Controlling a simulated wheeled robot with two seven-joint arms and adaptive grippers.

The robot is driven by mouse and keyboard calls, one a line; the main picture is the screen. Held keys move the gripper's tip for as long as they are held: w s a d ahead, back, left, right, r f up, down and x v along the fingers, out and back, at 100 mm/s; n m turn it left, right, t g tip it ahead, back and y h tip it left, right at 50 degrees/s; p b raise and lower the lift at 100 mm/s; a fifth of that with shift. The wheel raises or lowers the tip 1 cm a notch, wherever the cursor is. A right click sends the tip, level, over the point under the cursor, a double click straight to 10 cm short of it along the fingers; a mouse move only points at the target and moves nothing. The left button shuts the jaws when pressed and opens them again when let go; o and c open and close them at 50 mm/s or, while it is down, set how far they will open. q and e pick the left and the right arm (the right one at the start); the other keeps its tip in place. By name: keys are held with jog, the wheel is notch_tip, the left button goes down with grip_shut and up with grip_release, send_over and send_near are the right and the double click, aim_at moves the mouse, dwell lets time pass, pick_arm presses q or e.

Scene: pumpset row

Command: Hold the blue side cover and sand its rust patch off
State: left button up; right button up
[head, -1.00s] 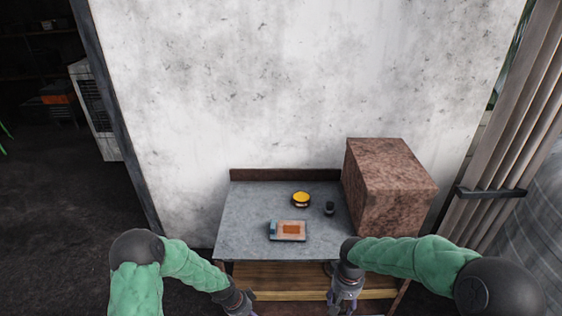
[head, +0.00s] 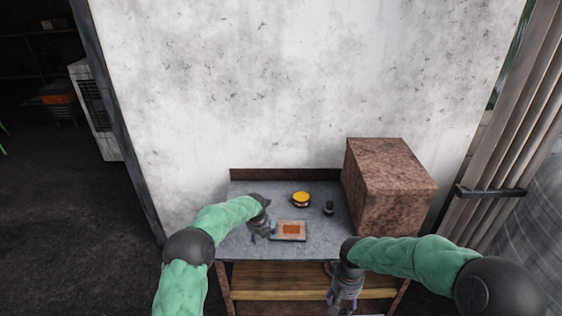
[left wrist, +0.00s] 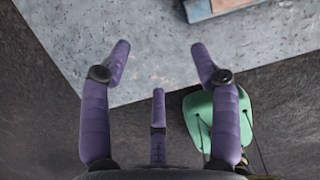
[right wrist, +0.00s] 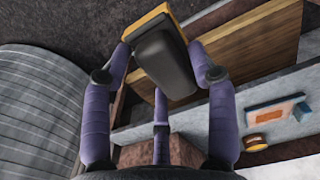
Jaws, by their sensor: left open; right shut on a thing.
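The side cover (head: 304,236) lies flat on the grey table. It is a pale rectangular plate with a blue strip at its left end and an orange-brown rust patch (head: 290,229) in its middle. It also shows at the top of the left wrist view (left wrist: 199,9) and at the right of the right wrist view (right wrist: 252,120). My left gripper (head: 262,238) is open and empty over the table, just left of the cover. My right gripper (head: 342,303) is low in front of the table, shut on a dark block with a yellowish edge (right wrist: 165,58).
On the grey table (head: 240,245) a yellow-topped round tin (head: 301,198) and a small black item (head: 328,208) stand behind the cover. A large brown block (head: 390,190) fills the right side. A wooden shelf (head: 280,275) is under the tabletop. A concrete wall (head: 300,90) is behind.

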pick_arm(q)
jog(key=shift+m+t, duration=0.4)
jog(key=shift+m, duration=0.4)
jog(key=w+d+r, duration=0.2)
jog(key=d, duration=0.1)
jog(key=w+d+r, duration=0.1)
jog(key=shift+w+d, duration=0.1)
jog(key=shift+d, duration=0.1)
jog(key=shift+x, duration=3.95)
grip_shut()
grip_release()
jog(key=shift+d, duration=0.1)
